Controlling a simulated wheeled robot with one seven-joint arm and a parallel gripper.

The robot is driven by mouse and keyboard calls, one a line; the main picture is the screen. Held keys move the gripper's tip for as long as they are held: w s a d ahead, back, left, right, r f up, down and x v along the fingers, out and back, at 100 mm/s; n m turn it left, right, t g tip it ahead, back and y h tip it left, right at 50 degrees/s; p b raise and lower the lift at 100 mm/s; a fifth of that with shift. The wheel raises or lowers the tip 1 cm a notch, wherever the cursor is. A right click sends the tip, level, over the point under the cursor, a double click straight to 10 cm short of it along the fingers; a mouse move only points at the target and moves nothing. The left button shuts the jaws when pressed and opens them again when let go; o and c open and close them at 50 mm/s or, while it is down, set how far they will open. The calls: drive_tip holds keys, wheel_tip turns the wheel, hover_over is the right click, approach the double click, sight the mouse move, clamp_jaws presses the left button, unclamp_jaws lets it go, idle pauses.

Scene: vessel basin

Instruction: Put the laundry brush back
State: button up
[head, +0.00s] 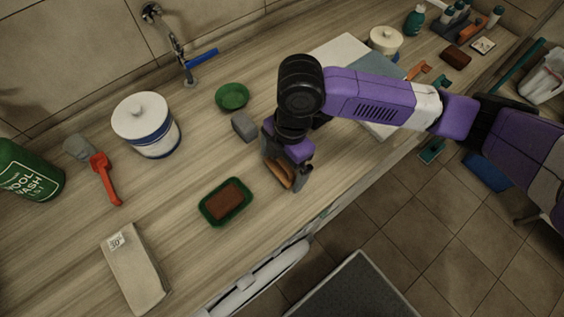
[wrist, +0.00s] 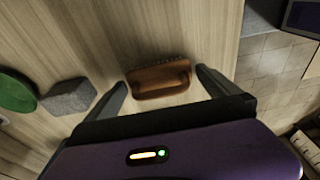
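The laundry brush (wrist: 160,82) is a brown wooden block with a dark handle-like bar and short bristles along its far edge. In the wrist view it lies ahead of my gripper (wrist: 161,77), between the two fingertips, with a small gap on each side. In the head view the brush (head: 281,174) shows as a brown piece low between the fingers of my gripper (head: 286,177), near the counter's front edge. My gripper is open and points down. Whether the brush touches a finger cannot be seen in the head view, as the gripper partly covers it.
A green dish (head: 205,210) with a brown block stands to the left. A grey block (head: 244,126) and a green bowl (head: 232,96) are behind. The counter's front edge is close.

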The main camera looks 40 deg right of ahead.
drive_tip(key=shift+r, duration=0.1)
wheel_tip(320, 180, up, 12)
drive_tip(key=d, duration=0.1)
drive_tip(key=shift+d+b, duration=0.4)
drive_tip(key=shift+b, duration=0.05)
